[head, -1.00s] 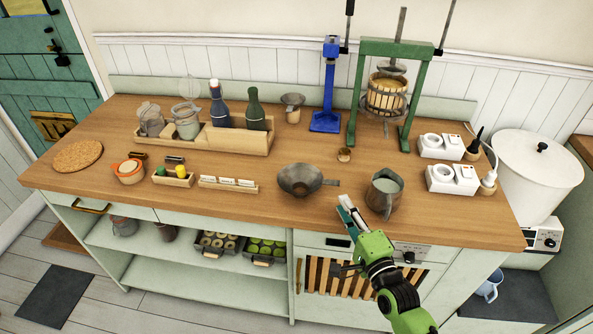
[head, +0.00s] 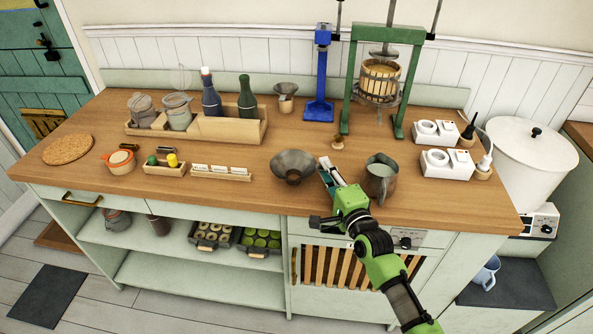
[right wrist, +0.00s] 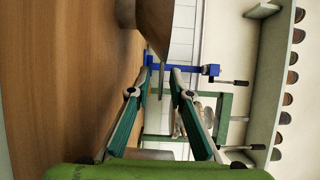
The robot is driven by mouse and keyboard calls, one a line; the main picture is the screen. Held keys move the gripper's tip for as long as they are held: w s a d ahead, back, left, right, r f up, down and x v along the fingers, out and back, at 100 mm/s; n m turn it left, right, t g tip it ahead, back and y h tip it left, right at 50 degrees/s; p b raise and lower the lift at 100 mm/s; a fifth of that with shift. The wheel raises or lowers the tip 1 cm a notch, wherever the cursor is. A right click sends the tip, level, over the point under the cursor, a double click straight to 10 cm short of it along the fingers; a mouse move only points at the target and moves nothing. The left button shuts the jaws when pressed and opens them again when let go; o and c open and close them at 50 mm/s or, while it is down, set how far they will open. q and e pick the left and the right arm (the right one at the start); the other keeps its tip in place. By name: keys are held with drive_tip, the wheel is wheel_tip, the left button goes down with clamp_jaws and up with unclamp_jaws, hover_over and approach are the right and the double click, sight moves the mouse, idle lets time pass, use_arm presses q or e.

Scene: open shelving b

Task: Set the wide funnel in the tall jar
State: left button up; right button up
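The wide funnel (head: 293,167), a dark grey metal cone, sits on the worktop near the front middle. Its side also shows at the top of the right wrist view (right wrist: 154,22). My right gripper (head: 325,172) is just right of it, low over the worktop. Its fingers (right wrist: 162,72) are apart, with the thin funnel handle seemingly between the tips; contact cannot be told. Two glass jars stand in the wooden tray at back left; the one with its lid raised (head: 178,112) looks like the tall jar. My left gripper is not in view.
A metal jug (head: 381,180) stands close right of my right gripper. A wooden label rack (head: 221,174) lies left of the funnel. Bottles share the wooden tray (head: 232,130); a smaller funnel (head: 285,90) stands right of it. A green press (head: 345,85) is behind.

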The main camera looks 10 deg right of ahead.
clamp_jaws()
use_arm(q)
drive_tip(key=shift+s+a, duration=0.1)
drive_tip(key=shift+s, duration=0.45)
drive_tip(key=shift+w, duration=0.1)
use_arm(e)
drive_tip(key=shift+r, duration=0.15)
drive_tip(key=shift+r+p, duration=0.4)
drive_tip(key=shift+p, duration=0.1)
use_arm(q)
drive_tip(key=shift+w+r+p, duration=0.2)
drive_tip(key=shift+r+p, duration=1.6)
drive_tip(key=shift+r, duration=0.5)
use_arm(e)
drive_tip(key=shift+r, duration=1.9)
